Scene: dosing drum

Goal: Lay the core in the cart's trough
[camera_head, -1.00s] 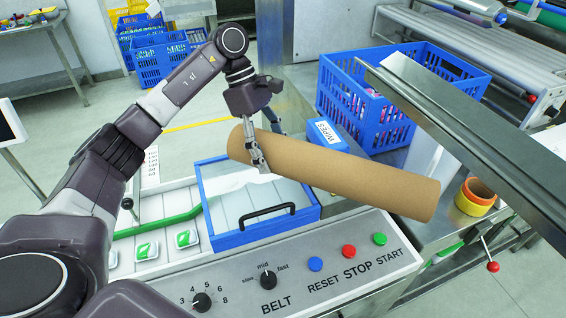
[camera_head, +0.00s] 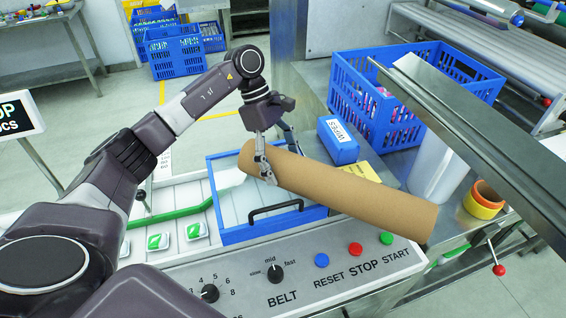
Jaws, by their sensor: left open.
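The core is a long brown cardboard tube (camera_head: 350,197). It lies slantwise in the picture, from above the blue-framed lid to above the right part of the control panel. I cannot tell whether it rests on anything. My left gripper (camera_head: 281,162) is at the core's left end. Its jaws are open, with one finger on the near side and the other on the far side of the tube. Whether both fingers touch it is unclear. I cannot make out the cart's trough. My right gripper is not in view.
The blue-framed lid (camera_head: 225,237) and control panel (camera_head: 320,288) lie below the core. A blue wipes box (camera_head: 338,142), blue crate (camera_head: 345,98) and yellow-orange rings (camera_head: 483,201) are beyond it. A steel rail (camera_head: 470,135) crosses the right side.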

